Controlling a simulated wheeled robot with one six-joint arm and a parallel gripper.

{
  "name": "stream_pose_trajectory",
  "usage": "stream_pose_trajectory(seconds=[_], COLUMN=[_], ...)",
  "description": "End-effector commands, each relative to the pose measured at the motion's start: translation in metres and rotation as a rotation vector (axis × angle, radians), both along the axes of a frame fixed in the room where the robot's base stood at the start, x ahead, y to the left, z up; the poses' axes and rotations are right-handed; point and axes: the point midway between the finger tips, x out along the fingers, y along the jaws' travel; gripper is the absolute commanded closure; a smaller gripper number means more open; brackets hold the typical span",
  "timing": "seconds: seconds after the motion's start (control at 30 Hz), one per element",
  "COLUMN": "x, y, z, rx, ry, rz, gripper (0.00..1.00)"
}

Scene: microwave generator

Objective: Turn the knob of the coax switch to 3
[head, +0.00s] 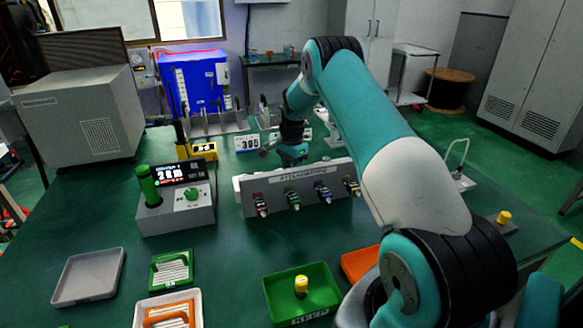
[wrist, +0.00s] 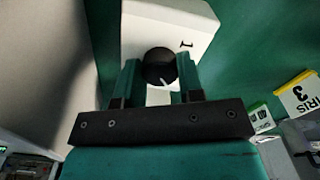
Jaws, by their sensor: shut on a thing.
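In the wrist view the coax switch appears to be a white box (wrist: 205,22) with a round black knob (wrist: 158,62) on its face. A white pointer line on the knob points down and slightly right in the picture. A black mark like a turned 1 is printed at the knob's upper right; no 3 is visible on the box. My gripper (wrist: 158,74) is shut on the knob, with a teal finger on each side. In the head view my gripper (head: 292,152) is low behind the grey panel, and I cannot make out the switch there.
A grey panel with several coloured levers (head: 300,188) stands in front of my gripper. A grey console with a green handle (head: 176,205) is to its left. Trays, including a green one (head: 275,298), lie nearer.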

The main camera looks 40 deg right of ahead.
Motion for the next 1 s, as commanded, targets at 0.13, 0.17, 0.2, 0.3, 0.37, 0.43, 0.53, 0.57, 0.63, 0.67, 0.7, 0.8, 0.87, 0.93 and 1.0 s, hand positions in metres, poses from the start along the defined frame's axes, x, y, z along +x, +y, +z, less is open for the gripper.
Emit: stream_pose_trajectory(seconds=[0.13,0.17,0.2,0.3,0.37,0.43,0.53,0.57,0.63,0.67,0.7,0.8,0.87,0.93,1.0], x=[0.002,0.002,0.002,0.002,0.001,0.001,0.0,0.0,0.001,0.001,0.001,0.001,0.002,0.002,0.002], y=[0.001,0.001,0.002,0.001,0.0,0.0,-0.001,-0.001,-0.001,-0.001,-0.001,-0.001,-0.001,-0.001,-0.001], z=[0.002,0.002,0.002,0.001,0.001,0.001,0.001,0.001,0.005,0.007,0.012,0.029,0.043,0.061,0.08], rx=[0.0,0.0,0.0,0.0,0.0,0.0,0.0,0.0,-0.001,-0.001,-0.002,-0.002,-0.003,-0.003,-0.003], ry=[-0.006,-0.006,-0.006,-0.005,-0.004,-0.003,-0.003,-0.003,-0.004,-0.005,-0.006,-0.007,-0.008,-0.008,-0.008], rz=[0.004,0.005,0.005,0.004,0.003,0.002,0.001,0.001,0.001,0.001,0.001,0.001,0.002,0.002,0.002], gripper=[0.89,0.89,0.58,0.4,0.4,0.4,0.4,0.4,0.4,0.4,0.4,0.4,0.4,0.4,0.4])
